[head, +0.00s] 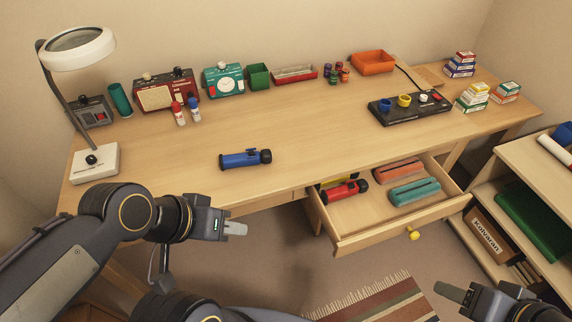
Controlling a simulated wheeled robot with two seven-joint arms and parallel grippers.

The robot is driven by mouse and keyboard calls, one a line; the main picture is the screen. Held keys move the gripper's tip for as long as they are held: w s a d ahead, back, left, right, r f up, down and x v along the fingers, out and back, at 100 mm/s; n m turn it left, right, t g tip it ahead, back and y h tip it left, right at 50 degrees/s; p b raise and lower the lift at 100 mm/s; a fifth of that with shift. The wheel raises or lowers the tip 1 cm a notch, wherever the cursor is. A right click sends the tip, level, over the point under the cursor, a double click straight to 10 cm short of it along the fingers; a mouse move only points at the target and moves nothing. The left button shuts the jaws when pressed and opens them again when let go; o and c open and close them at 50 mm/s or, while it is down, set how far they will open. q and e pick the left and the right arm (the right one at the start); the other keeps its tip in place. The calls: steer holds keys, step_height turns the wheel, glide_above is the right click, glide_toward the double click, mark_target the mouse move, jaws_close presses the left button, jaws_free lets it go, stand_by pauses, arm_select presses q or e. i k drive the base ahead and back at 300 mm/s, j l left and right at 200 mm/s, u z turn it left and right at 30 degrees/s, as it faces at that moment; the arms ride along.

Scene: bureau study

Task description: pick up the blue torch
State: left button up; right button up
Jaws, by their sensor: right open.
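The blue torch (240,160) lies on its side on the desk top, left of the middle, with its black head to the right. Nothing covers it. My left gripper (236,229) is in front of the desk's front edge, below the torch in the picture and apart from it. Its fingers overlap in this view, so I cannot tell whether it is open or shut. My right gripper (456,293) is at the bottom right, open, far from the torch and in front of the drawer.
An open drawer (390,236) juts from the desk (300,125), holding a red torch (340,193), a partly hidden yellow item and two cases. A lamp (95,160) stands at left. Radios, bottles and bins line the back. The desk around the blue torch is clear.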

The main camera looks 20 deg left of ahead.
mark_target(242, 159)
steer(key=i+j+u, duration=0.15)
steer(key=j+u, duration=0.25)
steer(key=i+j+u, duration=0.1)
steer(key=u, duration=0.3)
steer(key=i+j+u, duration=0.15)
steer(key=i+u, duration=0.25)
steer(key=k, duration=0.1)
